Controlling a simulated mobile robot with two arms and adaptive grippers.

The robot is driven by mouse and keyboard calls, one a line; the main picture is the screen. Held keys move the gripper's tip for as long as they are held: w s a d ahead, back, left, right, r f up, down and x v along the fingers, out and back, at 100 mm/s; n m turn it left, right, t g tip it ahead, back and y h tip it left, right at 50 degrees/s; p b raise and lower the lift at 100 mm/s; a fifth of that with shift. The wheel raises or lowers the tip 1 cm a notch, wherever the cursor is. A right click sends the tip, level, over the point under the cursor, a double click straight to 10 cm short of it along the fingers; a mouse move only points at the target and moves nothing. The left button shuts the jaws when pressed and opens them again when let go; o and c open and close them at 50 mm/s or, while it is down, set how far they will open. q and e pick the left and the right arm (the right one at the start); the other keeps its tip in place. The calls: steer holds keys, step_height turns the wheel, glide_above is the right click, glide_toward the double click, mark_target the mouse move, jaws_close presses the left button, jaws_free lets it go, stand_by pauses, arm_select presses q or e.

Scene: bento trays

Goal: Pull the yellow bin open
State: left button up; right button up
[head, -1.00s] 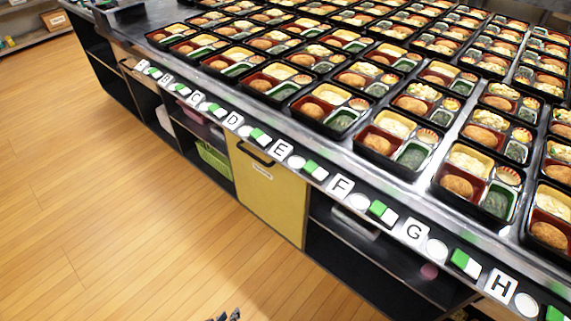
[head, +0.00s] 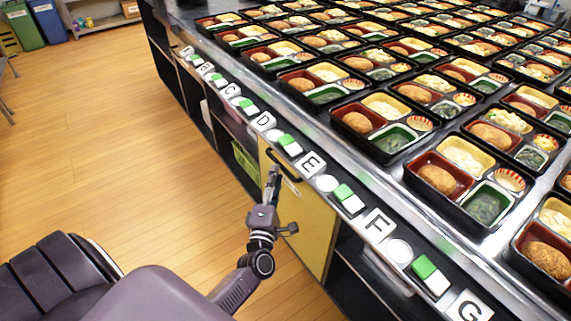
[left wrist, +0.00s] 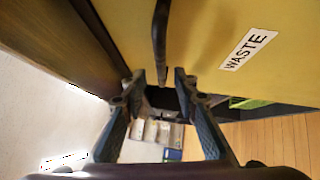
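The yellow bin (head: 308,225) is a flat yellow front under the counter, below the D and E labels, and looks closed. Its black bar handle (head: 285,168) runs along the top edge. In the left wrist view the yellow front (left wrist: 215,25) carries a WASTE label (left wrist: 244,49), and the handle (left wrist: 160,40) points down toward the gap between the fingers. My left gripper (head: 272,180) is at the handle. Its fingers (left wrist: 158,78) are apart, one each side of the handle's line; I cannot tell whether they touch it. My right gripper is out of view.
The counter (head: 345,165) holds rows of bento trays, with letter tiles and green-white blocks along its edge. Open shelves flank the bin; a green basket (head: 245,160) sits left of it. The wooden floor (head: 120,150) in front is mostly clear. Green and blue bins (head: 48,20) stand far back.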

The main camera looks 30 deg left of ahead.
mark_target(279, 163)
arm_select(q)
steer(key=x, duration=0.5)
steer(key=shift+w, duration=0.15)
jaws_close()
steer(key=shift+f, duration=0.1)
